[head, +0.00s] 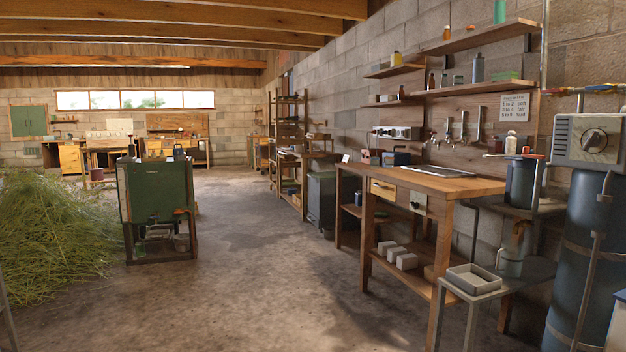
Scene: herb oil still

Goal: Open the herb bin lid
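No label marks the herb bin, and I cannot tell for sure which thing it is. A dark grey bin-like box (322,203) stands on the floor against the right wall, beyond the wooden workbench. Its top looks closed, but it is too small to make out a lid edge or handle. A dark green box (157,190) on a stand is at the left middle, beside a large heap of cut green herb (58,238). Its top is hard to read from here. My gripper is not in view.
The wooden workbench (455,184) runs along the right wall, with a low metal table holding a grey tray (473,279) in front. A tall blue-grey cylinder (585,245) stands at far right. The concrete floor (255,275) is clear between the green box and the workbench.

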